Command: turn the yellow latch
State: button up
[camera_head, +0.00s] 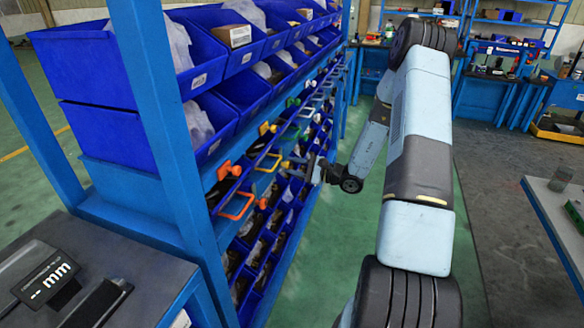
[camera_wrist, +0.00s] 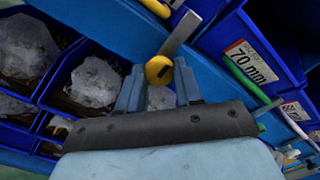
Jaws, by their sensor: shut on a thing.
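The yellow latch (camera_wrist: 159,70) is a round yellow knob with a dark slot, and a grey metal bar runs from it up and to the right in the wrist view. My gripper (camera_wrist: 158,84) has one finger on each side of the knob and is shut on it. In the head view my gripper (camera_head: 314,170) reaches left to the front of the blue rack, among coloured latches and handles. The held knob cannot be made out clearly there.
The blue rack (camera_head: 170,120) holds rows of blue bins. An orange latch (camera_head: 224,171) and orange loop handle (camera_head: 237,206) are nearer. A green handle (camera_wrist: 268,106) and a 70 mm label (camera_wrist: 250,62) are right of the knob. Green floor (camera_head: 315,260) is clear beside the rack.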

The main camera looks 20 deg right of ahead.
jog(key=shift+d, duration=0.2)
jog(key=o, duration=1)
jog(key=shift+a, duration=0.15)
jog(key=shift+o, duration=0.2)
jog(key=v, duration=1.4)
jog(key=shift+w, duration=0.1)
